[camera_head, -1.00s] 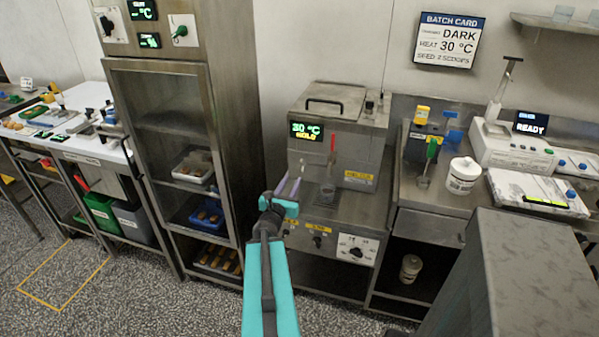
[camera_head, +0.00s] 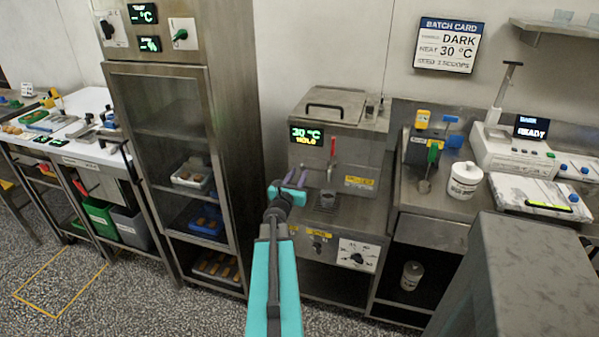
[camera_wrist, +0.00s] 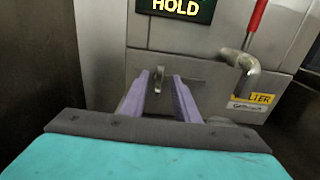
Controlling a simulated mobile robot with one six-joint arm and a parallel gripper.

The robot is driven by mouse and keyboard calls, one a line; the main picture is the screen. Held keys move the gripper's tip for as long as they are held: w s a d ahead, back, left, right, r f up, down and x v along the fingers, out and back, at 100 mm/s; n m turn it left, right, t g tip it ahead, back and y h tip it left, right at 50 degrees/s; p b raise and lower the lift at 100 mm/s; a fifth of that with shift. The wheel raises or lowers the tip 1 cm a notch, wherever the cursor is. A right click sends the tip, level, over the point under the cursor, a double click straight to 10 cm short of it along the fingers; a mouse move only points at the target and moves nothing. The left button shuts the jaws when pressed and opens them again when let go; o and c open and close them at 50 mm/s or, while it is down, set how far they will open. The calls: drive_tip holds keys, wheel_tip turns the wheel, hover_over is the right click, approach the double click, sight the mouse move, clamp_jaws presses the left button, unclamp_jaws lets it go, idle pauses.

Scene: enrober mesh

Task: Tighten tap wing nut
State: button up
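The melter (camera_head: 338,135) is a steel box with a lit "HOLD" display. Its tap (camera_wrist: 243,72) is a bent metal spout with a red lever, which also shows in the head view (camera_head: 333,150). A small metal fitting (camera_wrist: 165,70), which looks like the wing nut, stands on the melter's front left of the spout. My gripper (camera_wrist: 160,78) is open and empty, its two purple fingers pointing at the melter front on either side of this fitting. I cannot tell whether they touch it. The head view shows my gripper (camera_head: 294,178) left of the tap.
A glass-door cabinet (camera_head: 150,105) is close on the left. On the right bench are a white tub (camera_head: 464,180) and a white console (camera_head: 515,152). A grey block (camera_head: 530,275) fills the lower right.

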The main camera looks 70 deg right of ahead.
sight(301, 169)
drive_tip(key=shift+w+d, duration=0.1)
drive_tip(key=shift+d, duration=1.4)
